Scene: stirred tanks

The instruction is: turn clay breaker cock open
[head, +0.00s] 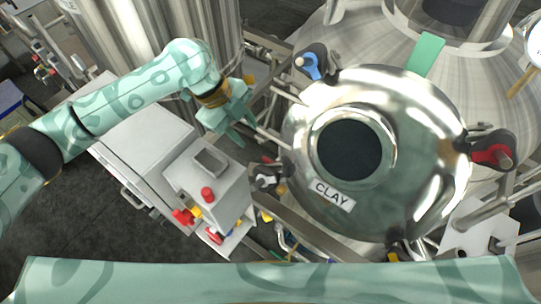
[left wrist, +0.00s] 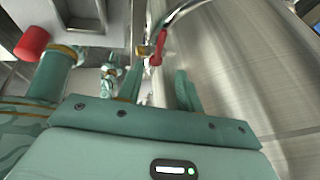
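A domed steel vessel (head: 425,130) with a dark round opening carries a white label (head: 332,194) reading CLAY. My left gripper (head: 246,114) is between the grey control box and this vessel. Its two fingers are apart with nothing between them, as the left wrist view (left wrist: 158,90) also shows. In that view a small red handle (left wrist: 157,50) with a brass-coloured fitting sits on a curved metal pipe (left wrist: 172,20), beyond the fingertips and apart from them. I cannot tell for sure whether this is the clay breaker cock. My right gripper is not in view.
The grey box (head: 208,172) carries a red knob (head: 207,194), with more red and yellow parts (head: 184,215) at its front. Black clamps with a blue handle (head: 308,64) and a red handle (head: 490,152) edge the vessel. Pipes and frame bars crowd the gap below my gripper.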

